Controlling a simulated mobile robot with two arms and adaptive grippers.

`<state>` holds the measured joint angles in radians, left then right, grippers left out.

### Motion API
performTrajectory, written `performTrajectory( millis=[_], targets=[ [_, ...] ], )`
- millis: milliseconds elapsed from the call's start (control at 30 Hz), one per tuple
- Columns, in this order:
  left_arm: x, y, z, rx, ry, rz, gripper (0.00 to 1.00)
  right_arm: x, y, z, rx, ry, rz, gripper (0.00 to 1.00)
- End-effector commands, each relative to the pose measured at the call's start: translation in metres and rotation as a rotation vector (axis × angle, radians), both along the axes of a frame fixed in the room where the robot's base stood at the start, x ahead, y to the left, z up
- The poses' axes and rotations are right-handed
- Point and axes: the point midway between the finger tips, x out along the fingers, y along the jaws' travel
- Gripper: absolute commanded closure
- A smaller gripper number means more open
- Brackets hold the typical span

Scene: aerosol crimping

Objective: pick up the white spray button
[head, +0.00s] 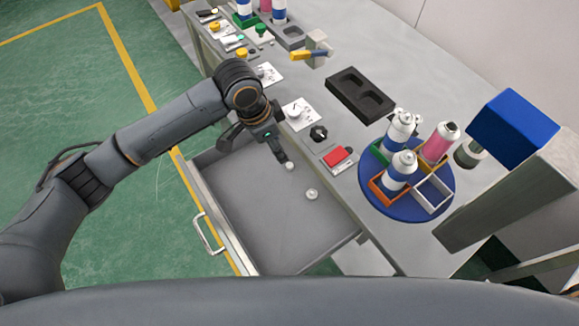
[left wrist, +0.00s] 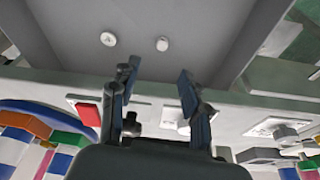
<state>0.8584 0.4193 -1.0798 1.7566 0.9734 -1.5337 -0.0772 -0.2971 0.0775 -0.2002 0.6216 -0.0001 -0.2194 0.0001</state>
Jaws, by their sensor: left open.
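Two small white round pieces lie apart on the floor of the open grey drawer (head: 262,240). One (head: 290,166) is close beside a fingertip of my left gripper (head: 255,152); the other (head: 311,194) lies nearer the front right. In the left wrist view, one piece looks like a short plain cylinder (left wrist: 162,44) and the other like a disc with a centre mark (left wrist: 108,39). My left gripper (left wrist: 158,70) is open and empty, its fingers pointing toward the cylinder, which appears between and beyond the tips. My right gripper is not in view.
The drawer's side wall and handle (head: 207,233) face the green floor. On the grey table stand a red block (head: 336,156), a black knob (head: 318,132), a black tray (head: 347,82), and a blue round carrier (head: 385,205) with cans. A blue-topped machine (head: 513,128) stands at right.

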Motion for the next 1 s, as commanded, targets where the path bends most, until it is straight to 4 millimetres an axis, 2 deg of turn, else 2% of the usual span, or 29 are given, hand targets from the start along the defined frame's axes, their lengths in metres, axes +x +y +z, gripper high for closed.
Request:
performTrajectory(
  millis=[33,200,467,700,833,1000],
  targets=[
    [0.0,-0.003,-0.012,0.0,0.005,0.001,0.54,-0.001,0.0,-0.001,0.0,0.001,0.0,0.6],
    [0.004,-0.01,-0.04,0.0,0.003,0.0,0.54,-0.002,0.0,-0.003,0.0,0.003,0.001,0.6],
    [0.007,-0.015,-0.059,0.001,0.001,0.0,0.54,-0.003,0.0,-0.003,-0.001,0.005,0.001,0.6],
    [0.014,-0.024,-0.093,0.0,0.002,0.0,0.54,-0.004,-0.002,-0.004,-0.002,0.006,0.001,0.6],
    [0.015,-0.026,-0.102,0.0,0.0,0.0,0.54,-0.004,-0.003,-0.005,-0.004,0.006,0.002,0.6],
    [0.015,-0.026,-0.102,0.0,-0.001,0.0,0.54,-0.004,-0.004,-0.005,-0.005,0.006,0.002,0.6]
  ],
)
